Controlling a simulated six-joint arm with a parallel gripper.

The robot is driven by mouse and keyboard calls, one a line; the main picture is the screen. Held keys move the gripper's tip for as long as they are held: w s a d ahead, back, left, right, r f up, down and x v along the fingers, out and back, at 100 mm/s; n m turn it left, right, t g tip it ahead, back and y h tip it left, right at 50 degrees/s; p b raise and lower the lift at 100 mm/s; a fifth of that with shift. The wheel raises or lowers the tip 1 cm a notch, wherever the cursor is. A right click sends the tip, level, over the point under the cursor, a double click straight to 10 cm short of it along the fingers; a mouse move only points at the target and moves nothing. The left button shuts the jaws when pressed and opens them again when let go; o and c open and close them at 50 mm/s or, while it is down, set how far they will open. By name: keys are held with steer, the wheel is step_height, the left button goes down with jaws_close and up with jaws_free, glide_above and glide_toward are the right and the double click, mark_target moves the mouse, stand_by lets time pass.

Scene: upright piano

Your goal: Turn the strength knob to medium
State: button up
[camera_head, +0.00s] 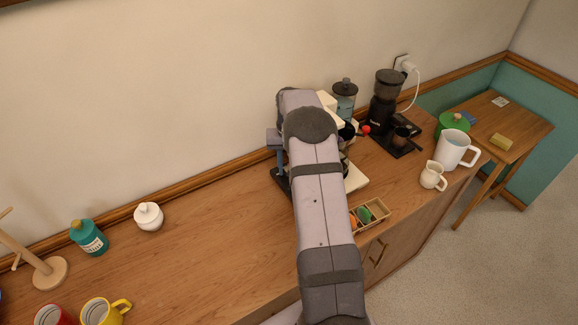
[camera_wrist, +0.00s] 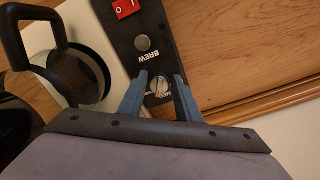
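The strength knob (camera_wrist: 159,86) is a small round dial with a red pointer line on the black control panel of the coffee machine. The panel also has a grey BREW button (camera_wrist: 142,43) and a red rocker switch (camera_wrist: 126,8). My gripper (camera_wrist: 161,76) is open, with one blue finger on each side of the knob in the wrist view. I cannot tell whether the fingers touch it. In the head view, my arm hides most of the coffee machine (camera_head: 356,179) and the knob.
The glass carafe with a black handle (camera_wrist: 60,45) is left of the panel. The wooden wall trim (camera_wrist: 250,106) runs close on the right. A wooden box (camera_head: 378,208) sits at the machine's front, and a black grinder (camera_head: 385,98) stands to its right. The counter's left part has free room.

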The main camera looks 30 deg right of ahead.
steer(key=c, duration=0.6)
steer(key=shift+o, duration=0.2)
steer(key=shift+r+n, duration=0.1)
steer(key=shift+n, duration=0.7)
steer(key=o, duration=1)
steer(key=shift+o, duration=0.2)
steer(key=shift+r+b, duration=1.45)
steer(key=shift+r, duration=2.2)
